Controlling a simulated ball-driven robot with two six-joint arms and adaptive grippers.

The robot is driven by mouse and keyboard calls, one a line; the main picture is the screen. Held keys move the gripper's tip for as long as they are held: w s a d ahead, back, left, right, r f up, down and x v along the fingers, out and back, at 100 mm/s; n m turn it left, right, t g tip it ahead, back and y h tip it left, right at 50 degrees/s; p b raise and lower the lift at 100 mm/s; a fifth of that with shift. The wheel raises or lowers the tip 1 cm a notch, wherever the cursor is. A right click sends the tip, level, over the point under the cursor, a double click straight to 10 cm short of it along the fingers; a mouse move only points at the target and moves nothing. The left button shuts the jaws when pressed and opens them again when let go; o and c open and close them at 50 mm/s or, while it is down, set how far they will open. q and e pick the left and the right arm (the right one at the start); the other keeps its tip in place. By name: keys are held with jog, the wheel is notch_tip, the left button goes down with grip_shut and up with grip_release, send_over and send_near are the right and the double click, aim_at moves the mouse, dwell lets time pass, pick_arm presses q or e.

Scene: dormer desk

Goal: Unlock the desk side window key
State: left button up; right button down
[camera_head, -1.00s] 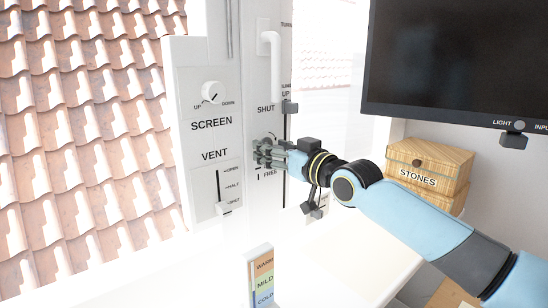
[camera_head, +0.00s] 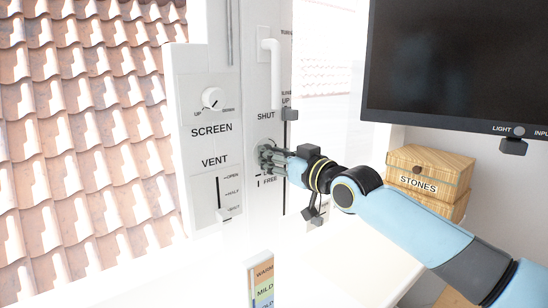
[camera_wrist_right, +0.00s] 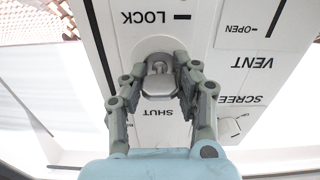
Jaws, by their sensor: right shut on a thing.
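The window key (camera_wrist_right: 159,82) is a small grey metal piece with a wide, rounded head. It sits in a round plate on the white window frame (camera_head: 265,95). My right gripper (camera_wrist_right: 158,88) is shut on the key, one finger on each side of its head. In the head view, my right gripper (camera_head: 266,156) covers most of the key, between the SHUT and FREE labels. A LOCK label (camera_wrist_right: 155,18) shows beside the round plate in the wrist view. My left gripper is not in view.
A white panel with a SCREEN knob (camera_head: 212,98) and a VENT slider (camera_head: 223,214) stands left of the gripper. A white window handle (camera_head: 274,72) is above. A monitor (camera_head: 455,60) and a STONES box (camera_head: 428,172) are at right. A WARM/MILD card (camera_head: 262,280) stands below.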

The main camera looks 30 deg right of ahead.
jog(key=n+b, duration=0.3)
jog(key=n, duration=0.1)
jog(key=shift+f+b, duration=0.2)
jog(key=shift+b, duration=0.15)
jog(key=n+b, duration=0.3)
jog(key=n, duration=0.1)
jog(key=shift+n, duration=0.4)
jog(key=n+b, duration=0.2)
jog(key=n, duration=0.2)
jog(key=shift+n, duration=0.3)
jog(key=shift+r+n+b, duration=0.1)
jog(key=shift+n+b, duration=0.85)
jog(key=shift+n, duration=1.05)
jog(key=c, duration=0.9)
grip_release()
jog(key=s, duration=0.7)
jog(key=shift+s+d, duration=0.25)
jog(key=shift+d, duration=0.05)
